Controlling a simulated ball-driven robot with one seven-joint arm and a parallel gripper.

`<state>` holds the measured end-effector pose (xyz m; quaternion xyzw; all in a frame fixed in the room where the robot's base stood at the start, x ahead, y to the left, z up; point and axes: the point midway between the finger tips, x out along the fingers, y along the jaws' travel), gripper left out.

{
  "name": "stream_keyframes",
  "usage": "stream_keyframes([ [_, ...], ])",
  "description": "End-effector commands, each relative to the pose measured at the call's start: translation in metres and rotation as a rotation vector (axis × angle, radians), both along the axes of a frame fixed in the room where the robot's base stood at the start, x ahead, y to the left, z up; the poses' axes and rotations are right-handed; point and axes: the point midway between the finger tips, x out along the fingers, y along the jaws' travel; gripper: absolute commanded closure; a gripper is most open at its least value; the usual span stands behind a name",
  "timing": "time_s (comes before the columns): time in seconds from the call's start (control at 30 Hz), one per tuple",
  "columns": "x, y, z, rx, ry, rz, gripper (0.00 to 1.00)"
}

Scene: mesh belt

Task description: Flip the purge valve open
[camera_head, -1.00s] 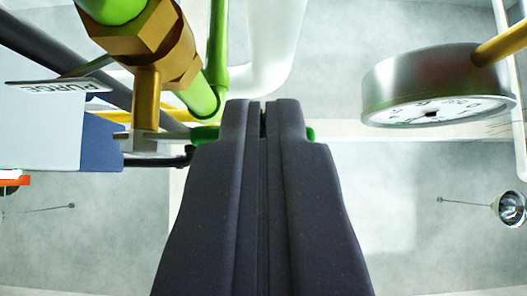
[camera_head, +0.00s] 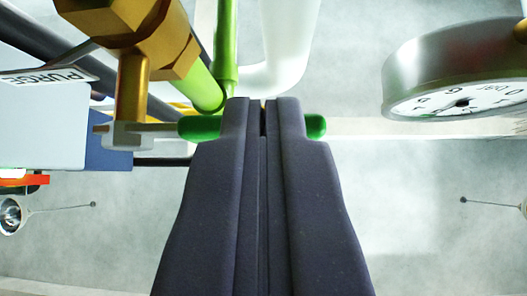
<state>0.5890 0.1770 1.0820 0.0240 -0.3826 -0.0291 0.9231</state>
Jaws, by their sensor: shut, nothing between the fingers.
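The purge valve (camera_head: 132,85) is at the upper left, with a brass hexagonal body and a thinner brass stem. From a small grey block at the stem's end, a lever with a green grip (camera_head: 200,127) runs right, roughly level. A label reading "PURGE" (camera_head: 55,75), upside down, is beside the valve. My gripper (camera_head: 263,104) is shut and empty, its tips pointing up the picture. It covers the middle of the green grip, whose end (camera_head: 315,126) shows on the right. I cannot tell whether the fingers touch the grip.
A round metal gauge (camera_head: 455,75) is at the upper right. A green pipe (camera_head: 226,45) and a white pipe (camera_head: 285,60) run behind the gripper tips. A white and blue box (camera_head: 45,125) is at the left.

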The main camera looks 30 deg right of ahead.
Motion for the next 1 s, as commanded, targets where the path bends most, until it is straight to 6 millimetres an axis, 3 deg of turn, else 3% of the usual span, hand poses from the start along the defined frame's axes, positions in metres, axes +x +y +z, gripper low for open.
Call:
stream_keyframes([
  [0.43, 0.001, 0.004, 0.011, 0.107, -0.005, 0.003, 1.00],
  [0.77, 0.001, 0.010, 0.033, 0.350, -0.013, 0.000, 1.00],
  [1.0, 0.001, 0.010, 0.048, 0.339, -0.013, 0.001, 1.00],
])
